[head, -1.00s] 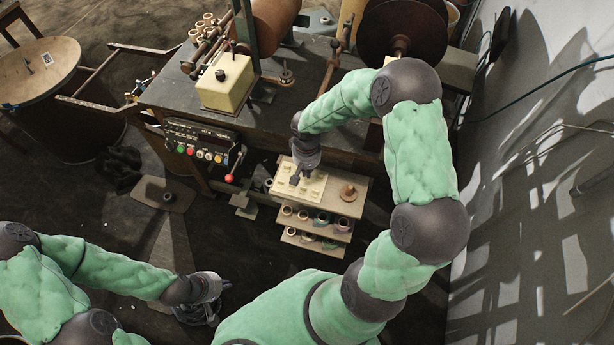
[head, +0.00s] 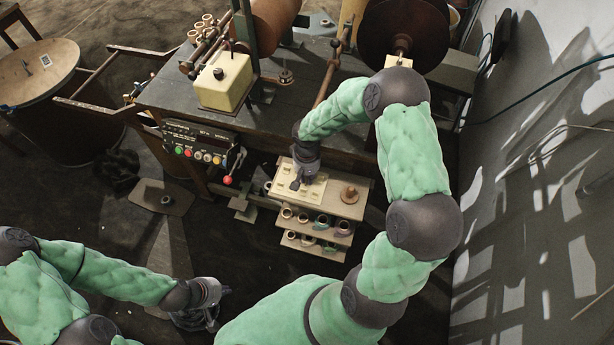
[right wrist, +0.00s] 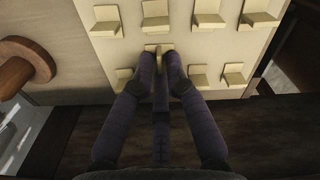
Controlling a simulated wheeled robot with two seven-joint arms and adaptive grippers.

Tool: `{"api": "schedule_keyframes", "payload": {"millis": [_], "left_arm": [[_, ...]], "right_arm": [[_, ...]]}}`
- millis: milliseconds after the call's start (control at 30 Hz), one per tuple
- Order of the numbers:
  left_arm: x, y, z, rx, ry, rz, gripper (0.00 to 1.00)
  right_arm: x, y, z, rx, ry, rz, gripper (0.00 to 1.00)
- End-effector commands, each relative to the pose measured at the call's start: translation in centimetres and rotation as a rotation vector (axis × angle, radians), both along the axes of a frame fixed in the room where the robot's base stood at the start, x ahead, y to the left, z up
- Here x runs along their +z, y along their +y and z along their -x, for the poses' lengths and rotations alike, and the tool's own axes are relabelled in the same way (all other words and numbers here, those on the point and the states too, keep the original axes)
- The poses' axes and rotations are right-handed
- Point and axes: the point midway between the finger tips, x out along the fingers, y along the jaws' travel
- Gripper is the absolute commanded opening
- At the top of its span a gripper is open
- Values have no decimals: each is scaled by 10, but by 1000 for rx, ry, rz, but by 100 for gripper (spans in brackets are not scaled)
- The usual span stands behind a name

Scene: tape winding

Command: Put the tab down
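A cream board (head: 318,190) with raised cream tabs lies on top of a small shelf unit in the middle of the head view. My right gripper (head: 296,184) points down onto it. In the right wrist view, its dark fingers (right wrist: 160,62) are close together with a cream tab (right wrist: 158,48) between the tips. Other tabs stand in rows on the board, such as one at upper left (right wrist: 107,20) and one to the right (right wrist: 197,76). The fingers hide the lower part of the held tab. My left gripper (head: 212,312) is low at the left, over the dark floor; its fingers are unclear.
A round wooden knob (right wrist: 24,66) stands beside the board, also seen in the head view (head: 349,193). Lower shelves (head: 318,222) hold several rings. The dark machine table (head: 285,110) rises behind, with a button panel (head: 200,146) at left. A wall is on the right.

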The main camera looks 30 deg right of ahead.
Motion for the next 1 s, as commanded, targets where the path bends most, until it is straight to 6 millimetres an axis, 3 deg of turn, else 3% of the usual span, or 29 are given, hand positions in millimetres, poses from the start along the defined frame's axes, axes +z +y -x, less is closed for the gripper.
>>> {"api": "schedule_keyframes", "payload": {"millis": [467,1000], "left_arm": [[6,0,0,0,0,0,0],[37,0,0,0,0,0,0]], "right_arm": [[7,0,0,0,-1,0,29],[105,1,-1,-1,-3,1,29]]}}
